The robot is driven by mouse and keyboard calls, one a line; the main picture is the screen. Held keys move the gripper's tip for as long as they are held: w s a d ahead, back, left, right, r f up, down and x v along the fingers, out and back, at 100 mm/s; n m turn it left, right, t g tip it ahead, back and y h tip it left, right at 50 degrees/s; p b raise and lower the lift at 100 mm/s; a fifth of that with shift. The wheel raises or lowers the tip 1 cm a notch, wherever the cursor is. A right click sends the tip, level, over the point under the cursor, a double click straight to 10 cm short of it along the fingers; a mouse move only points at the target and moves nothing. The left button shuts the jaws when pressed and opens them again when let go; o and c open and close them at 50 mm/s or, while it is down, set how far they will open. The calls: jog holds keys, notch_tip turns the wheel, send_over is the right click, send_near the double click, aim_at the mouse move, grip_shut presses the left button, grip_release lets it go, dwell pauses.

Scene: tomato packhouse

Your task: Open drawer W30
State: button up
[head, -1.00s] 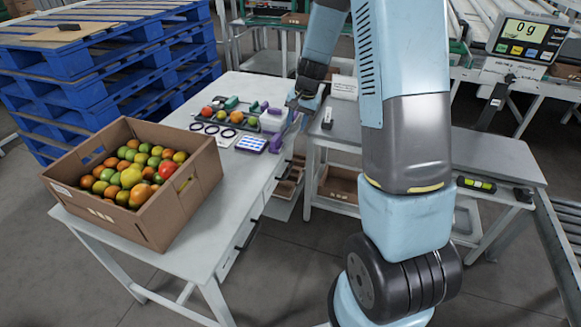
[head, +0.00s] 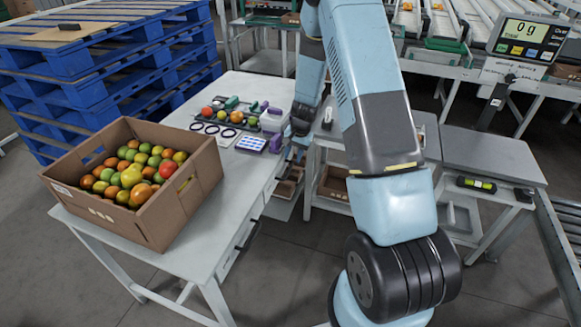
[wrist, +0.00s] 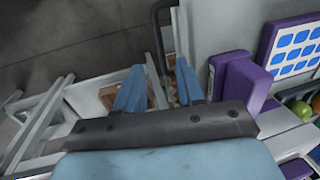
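The white worktable (head: 190,240) has drawer fronts along its right side. A dark bar handle (head: 248,235) shows on the nearer drawer and another handle (head: 269,188) farther along. No label reading W30 is legible. My gripper is at the table's far right edge, largely hidden by my arm in the head view. In the wrist view my gripper (wrist: 160,88) has its two blue fingers apart. A dark bar handle (wrist: 159,35) runs between the fingers in the picture. I cannot tell whether they touch it.
A cardboard box of tomatoes (head: 140,215) stands on the table. A purple-framed pad (wrist: 292,48) and purple blocks (wrist: 240,82) lie close to the gripper. A grey bench (head: 490,160) with a scale display (head: 528,38) stands at right.

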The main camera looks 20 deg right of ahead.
aim_at(289, 170)
jog(key=f, duration=0.4)
jog(key=a+f, duration=0.1)
jog(key=f, duration=0.1)
jog(key=shift+w+f, duration=0.25)
jog(key=shift+w, duration=0.1)
jog(key=shift+c, duration=0.4)
jog(key=shift+a, duration=0.1)
grip_shut()
